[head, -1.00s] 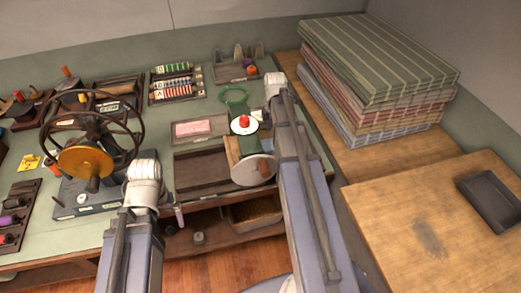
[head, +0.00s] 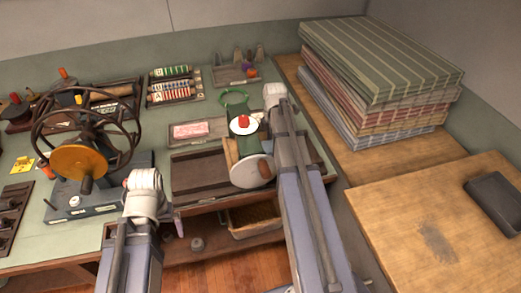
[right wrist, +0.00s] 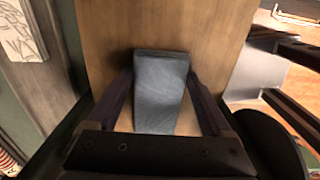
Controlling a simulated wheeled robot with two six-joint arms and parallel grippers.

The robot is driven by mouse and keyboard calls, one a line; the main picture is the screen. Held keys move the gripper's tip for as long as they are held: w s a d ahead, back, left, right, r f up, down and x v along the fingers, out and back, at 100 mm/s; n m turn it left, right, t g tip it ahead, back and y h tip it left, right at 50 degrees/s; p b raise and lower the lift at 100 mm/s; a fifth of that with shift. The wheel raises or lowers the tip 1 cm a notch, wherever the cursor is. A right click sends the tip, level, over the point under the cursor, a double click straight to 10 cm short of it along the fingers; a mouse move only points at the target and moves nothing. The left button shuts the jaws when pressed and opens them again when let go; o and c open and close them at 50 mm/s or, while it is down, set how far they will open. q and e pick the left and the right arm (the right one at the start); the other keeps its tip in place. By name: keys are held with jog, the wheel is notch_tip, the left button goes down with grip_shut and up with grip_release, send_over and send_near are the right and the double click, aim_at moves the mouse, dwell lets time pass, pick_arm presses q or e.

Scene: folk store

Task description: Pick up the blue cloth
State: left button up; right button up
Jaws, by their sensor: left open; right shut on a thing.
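The blue cloth (right wrist: 160,88) is a folded blue-grey piece in the middle of the right wrist view, in front of a brown wooden surface. My right gripper (right wrist: 163,98) has one dark finger along each side of it and is shut on it. In the head view my right arm reaches past the middle bench; its fingers and the cloth are hidden there. My left gripper (head: 145,182) is over the front of the green-topped bench, beside the orange wheel. It is open and empty, with its fingers mostly hidden behind the wrist.
A wheeled press (head: 80,160) stands close to my left arm. A white-disc device (head: 248,170) stands beside my right arm. Striped folded cloths (head: 385,65) are stacked at back right.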

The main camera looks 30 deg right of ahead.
jog(key=c, duration=0.5)
jog(key=shift+r, duration=0.1)
jog(key=shift+d+r+p, duration=0.1)
jog(key=shift+r+p, duration=0.15)
jog(key=shift+p, duration=0.1)
notch_tip(320, 180, up, 7)
jog(key=p, duration=0.7)
jog(key=shift+d, duration=0.1)
jog(key=shift+s+d+f+b, duration=0.15)
jog(key=shift+d+f+b, duration=0.05)
jog(key=shift+d, duration=0.3)
jog(key=shift+s+d+f+b, duration=0.1)
jog(key=shift+d+f+b, duration=0.05)
jog(key=shift+d, duration=0.3)
jog(key=s+d, duration=0.1)
jog(key=d, duration=0.4)
jog(key=s+d, duration=0.1)
jog(key=d, duration=0.5)
jog(key=s+d, duration=0.2)
jog(key=d, duration=0.4)
jog(key=shift+s+d, duration=0.1)
